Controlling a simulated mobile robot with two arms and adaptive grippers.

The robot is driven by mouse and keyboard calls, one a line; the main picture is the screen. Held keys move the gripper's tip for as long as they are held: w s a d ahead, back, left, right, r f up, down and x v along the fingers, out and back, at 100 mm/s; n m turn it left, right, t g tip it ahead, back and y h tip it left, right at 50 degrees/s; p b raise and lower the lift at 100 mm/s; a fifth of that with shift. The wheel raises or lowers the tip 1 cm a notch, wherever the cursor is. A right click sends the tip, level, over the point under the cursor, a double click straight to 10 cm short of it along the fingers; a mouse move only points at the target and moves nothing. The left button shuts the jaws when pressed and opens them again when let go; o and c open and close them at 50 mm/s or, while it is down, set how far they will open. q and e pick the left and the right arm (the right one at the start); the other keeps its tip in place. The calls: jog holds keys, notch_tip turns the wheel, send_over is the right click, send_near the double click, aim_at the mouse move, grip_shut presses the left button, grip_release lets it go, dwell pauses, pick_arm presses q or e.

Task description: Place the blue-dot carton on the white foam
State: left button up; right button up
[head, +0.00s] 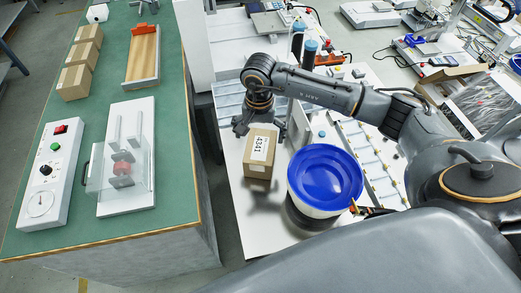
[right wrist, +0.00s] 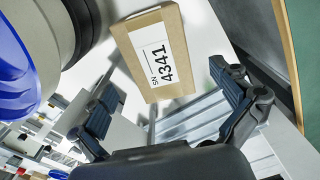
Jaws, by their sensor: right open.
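A brown carton (head: 259,165) with a white label reading 4341 stands on the white bench top beside the blue-lidded bucket. It also shows in the right wrist view (right wrist: 146,38). No blue dot shows on its visible faces. My right gripper (head: 263,122) is open at the carton's far side in the head view; in the right wrist view its fingers (right wrist: 172,108) are spread, with the carton beyond them and no grip on it. I cannot make out a piece of white foam with certainty. My left gripper is not in view.
A bucket with a blue lid (head: 325,176) stands close right of the carton. On the green table (head: 150,215) are several plain cartons (head: 81,62), a wooden-bedded tray (head: 142,55), a control box (head: 50,172) and a clear-guarded fixture (head: 125,160). A gap separates the green table from the bench.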

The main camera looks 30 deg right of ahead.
aim_at(260, 145)
notch_tip(260, 145, down, 2)
jog(key=shift+w+f, duration=0.1)
jog(key=shift+f, duration=0.05)
jog(key=shift+d+f, duration=0.1)
jog(key=shift+f, duration=0.15)
notch_tip(260, 145, down, 4)
jog(key=shift+f+p, duration=0.1)
jog(key=shift+p, duration=0.95)
jog(key=shift+d+f, duration=0.1)
jog(key=shift+f, duration=0.3)
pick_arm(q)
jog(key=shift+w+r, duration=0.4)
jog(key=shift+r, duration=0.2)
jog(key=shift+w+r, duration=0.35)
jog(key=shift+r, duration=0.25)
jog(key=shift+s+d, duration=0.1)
pick_arm(e)
jog(key=shift+c, duration=0.2)
